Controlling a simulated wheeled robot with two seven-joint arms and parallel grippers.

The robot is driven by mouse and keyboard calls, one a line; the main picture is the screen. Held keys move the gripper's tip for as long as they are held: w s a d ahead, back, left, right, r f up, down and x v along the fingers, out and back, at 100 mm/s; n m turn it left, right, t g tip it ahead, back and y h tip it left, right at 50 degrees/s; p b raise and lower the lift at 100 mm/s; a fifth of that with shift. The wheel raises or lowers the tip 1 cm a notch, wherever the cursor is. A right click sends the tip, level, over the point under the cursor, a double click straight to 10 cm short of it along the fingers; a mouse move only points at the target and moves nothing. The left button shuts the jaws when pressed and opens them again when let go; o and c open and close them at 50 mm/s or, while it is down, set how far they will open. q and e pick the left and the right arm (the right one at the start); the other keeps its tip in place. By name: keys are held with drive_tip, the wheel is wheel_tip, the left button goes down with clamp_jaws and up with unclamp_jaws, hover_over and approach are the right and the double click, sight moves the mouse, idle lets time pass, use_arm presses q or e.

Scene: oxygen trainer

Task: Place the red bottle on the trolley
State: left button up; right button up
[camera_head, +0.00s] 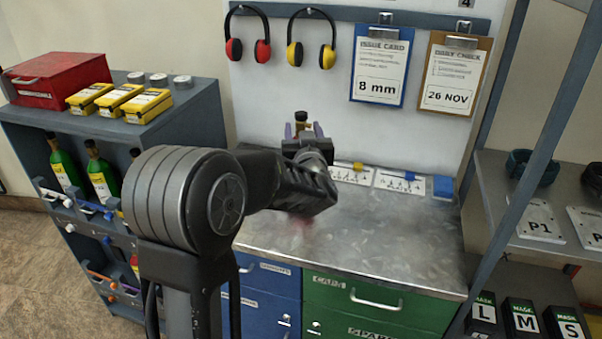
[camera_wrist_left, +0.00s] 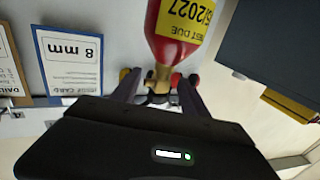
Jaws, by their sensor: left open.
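The red bottle (camera_wrist_left: 178,35) has a yellow label and a brass neck, and shows at the top of the left wrist view. In the head view only its brass and dark top (camera_head: 301,117) shows; my gripper hides its body. A faint red reflection shows on the metal worktop below. My left gripper (camera_head: 304,131) is open over the worktop, its two fingers on either side of the bottle's neck. In the wrist view the fingers (camera_wrist_left: 158,88) flank the neck; contact cannot be told. My right gripper is out of view. I cannot pick out a trolley for certain.
The worktop (camera_head: 390,235) is clear at its front right. A blue-grey rack (camera_head: 195,115) at left holds a red toolbox (camera_head: 60,80), yellow cases (camera_head: 118,98) and green bottles (camera_head: 100,175). Ear defenders and clipboards hang behind. A slanted post (camera_head: 540,150) and shelf stand at right.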

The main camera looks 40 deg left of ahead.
use_arm(q)
drive_tip(key=p+x, duration=0.1)
drive_tip(key=x, duration=0.4)
drive_tip(key=shift+a, duration=0.2)
drive_tip(key=shift+c, duration=0.2)
clamp_jaws()
idle(0.6)
idle(0.8)
drive_tip(key=shift+w+r, duration=0.1)
drive_tip(key=shift+r, duration=0.1)
